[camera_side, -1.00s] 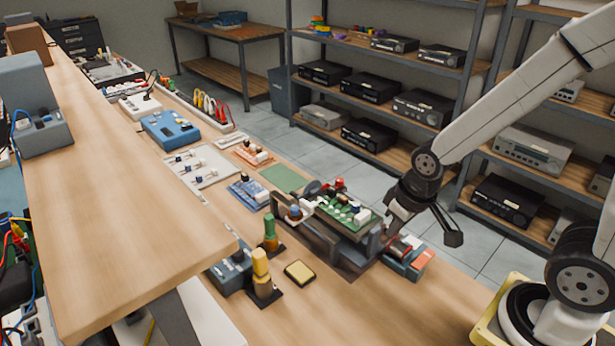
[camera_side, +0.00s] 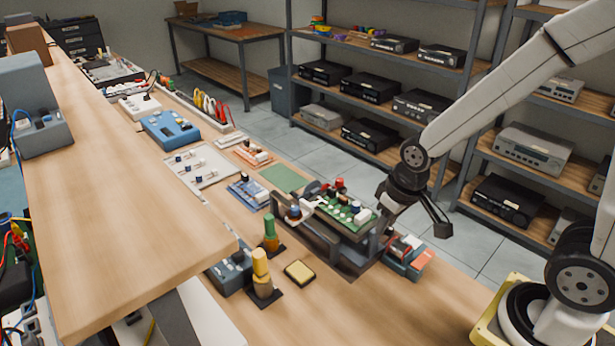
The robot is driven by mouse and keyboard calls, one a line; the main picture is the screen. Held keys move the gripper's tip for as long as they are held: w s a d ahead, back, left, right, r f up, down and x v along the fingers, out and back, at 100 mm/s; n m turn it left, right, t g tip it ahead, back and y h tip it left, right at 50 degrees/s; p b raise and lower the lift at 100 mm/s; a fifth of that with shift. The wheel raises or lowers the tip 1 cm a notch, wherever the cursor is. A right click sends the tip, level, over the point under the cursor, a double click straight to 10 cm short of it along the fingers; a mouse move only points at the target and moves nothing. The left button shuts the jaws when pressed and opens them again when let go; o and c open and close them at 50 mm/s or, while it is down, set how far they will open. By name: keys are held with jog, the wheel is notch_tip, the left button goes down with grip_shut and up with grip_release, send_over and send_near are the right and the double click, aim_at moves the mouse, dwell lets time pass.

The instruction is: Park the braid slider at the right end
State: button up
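My gripper (camera_side: 410,213) is at the right end of a green circuit board (camera_side: 345,208) held in a dark grey fixture (camera_side: 318,238). Its fingers look spread apart: one dark finger hangs out to the right, and the other is partly hidden near the board's right edge. I see nothing between them. I cannot tell for certain which part is the braid slider. A small blue-grey unit with red parts (camera_side: 408,255) sits just right of the fixture, below my gripper. Whether my gripper touches the board or fixture is unclear.
Yellow and green upright pieces (camera_side: 262,268) and a yellow pad (camera_side: 299,272) stand in front of the fixture. A raised wooden shelf (camera_side: 120,200) takes up the left. Several small panels lie behind the fixture. The bench's front right is bare.

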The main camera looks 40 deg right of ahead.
jog(key=w+g, duration=0.1)
jog(key=w, duration=1.1)
jog(key=g, duration=0.2)
send_over(302, 199)
jog(key=shift+f, duration=0.5)
jog(key=shift+f, duration=3.9)
grip_shut()
